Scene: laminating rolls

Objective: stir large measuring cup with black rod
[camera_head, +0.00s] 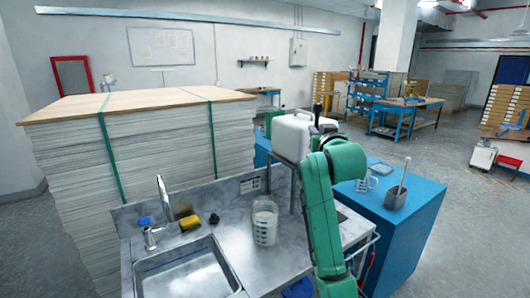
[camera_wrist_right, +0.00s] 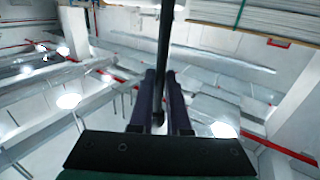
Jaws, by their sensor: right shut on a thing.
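The large measuring cup (camera_head: 264,224) is clear with marks on its side and holds whitish contents. It stands upright on the steel counter, right of the sink. My right gripper (camera_head: 320,130) is raised behind and to the right of the cup, in front of a white canister, partly hidden by my green arm. It is shut on the black rod (camera_head: 318,113), whose dark end sticks up above it. In the right wrist view the rod (camera_wrist_right: 166,45) runs between the two fingers (camera_wrist_right: 160,100). The rod's other end is hidden in the head view. My left gripper is out of view.
A sink (camera_head: 187,270) with a faucet (camera_head: 160,205) is left of the cup, with a yellow sponge (camera_head: 190,223) behind. The white canister (camera_head: 291,136) stands behind. A blue cabinet (camera_head: 420,215) at right bears a small glass cup (camera_head: 367,183) and a grey pot (camera_head: 395,199).

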